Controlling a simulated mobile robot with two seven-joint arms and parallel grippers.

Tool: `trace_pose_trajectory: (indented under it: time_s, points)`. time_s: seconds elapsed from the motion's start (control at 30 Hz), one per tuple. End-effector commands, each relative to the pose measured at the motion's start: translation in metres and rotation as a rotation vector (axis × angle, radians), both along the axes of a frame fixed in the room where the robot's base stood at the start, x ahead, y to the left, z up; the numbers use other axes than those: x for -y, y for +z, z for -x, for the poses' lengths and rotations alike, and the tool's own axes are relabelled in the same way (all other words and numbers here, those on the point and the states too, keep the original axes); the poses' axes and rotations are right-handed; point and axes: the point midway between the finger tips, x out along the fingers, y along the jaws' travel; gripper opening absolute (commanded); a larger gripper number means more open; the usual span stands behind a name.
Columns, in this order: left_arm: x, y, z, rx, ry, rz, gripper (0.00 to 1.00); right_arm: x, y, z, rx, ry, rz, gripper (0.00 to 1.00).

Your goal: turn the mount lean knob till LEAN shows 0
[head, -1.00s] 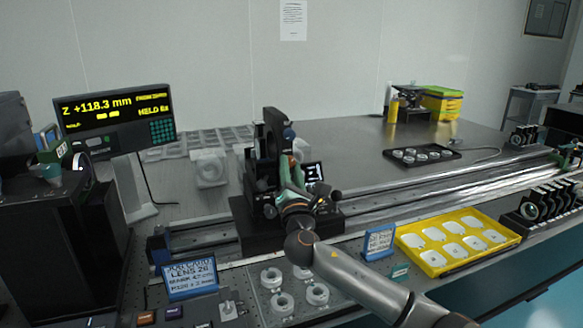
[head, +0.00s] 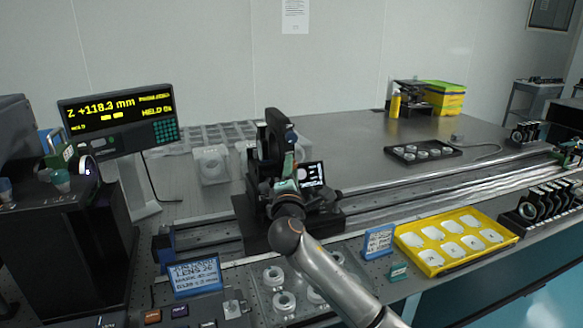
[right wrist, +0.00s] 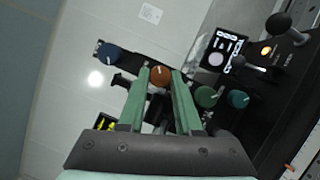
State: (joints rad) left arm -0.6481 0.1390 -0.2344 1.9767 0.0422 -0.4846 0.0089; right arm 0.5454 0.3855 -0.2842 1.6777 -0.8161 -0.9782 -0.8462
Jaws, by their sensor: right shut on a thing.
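The black mount (head: 276,140) stands upright on the rail carriage in the middle of the head view. My right gripper (right wrist: 161,72) is shut on an orange-brown knob (right wrist: 160,77), which sits between its green fingertips in the right wrist view. In the head view my right gripper (head: 288,172) is against the mount, and its fingertips are hard to make out. A small screen (head: 311,173) beside the mount also shows in the right wrist view (right wrist: 222,50); its writing is too small to read, so I cannot tell the LEAN value. My left gripper is out of view.
A blue knob (right wrist: 108,53), a green knob (right wrist: 205,96) and a teal knob (right wrist: 238,98) are near the held one. A large display (head: 120,119) reads Z +118.3 mm. A yellow tray (head: 430,262) and ring holders (head: 284,302) lie in front.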

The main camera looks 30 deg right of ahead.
Motion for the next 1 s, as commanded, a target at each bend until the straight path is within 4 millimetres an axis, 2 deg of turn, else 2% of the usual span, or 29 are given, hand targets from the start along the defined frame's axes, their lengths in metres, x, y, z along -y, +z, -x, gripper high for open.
trace_pose_trajectory:
  time_s: [0.43, 0.47, 0.6, 0.7, 1.0]
  points:
    - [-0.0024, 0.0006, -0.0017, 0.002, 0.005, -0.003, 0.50, 0.0004, -0.0007, 0.0002, 0.000, -0.002, -0.008, 0.00]
    - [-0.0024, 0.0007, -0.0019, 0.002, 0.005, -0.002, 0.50, 0.0004, -0.0007, 0.0002, 0.001, -0.001, -0.008, 0.36]
    - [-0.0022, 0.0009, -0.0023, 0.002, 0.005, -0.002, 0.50, 0.0003, -0.0004, 0.0002, 0.001, -0.001, -0.008, 0.52]
    - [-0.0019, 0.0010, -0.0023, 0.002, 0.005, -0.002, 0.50, 0.0002, -0.0003, 0.0001, 0.002, 0.000, -0.007, 0.63]
    - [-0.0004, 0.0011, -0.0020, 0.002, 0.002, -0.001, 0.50, -0.0014, -0.0003, 0.0018, 0.002, 0.000, -0.007, 0.63]
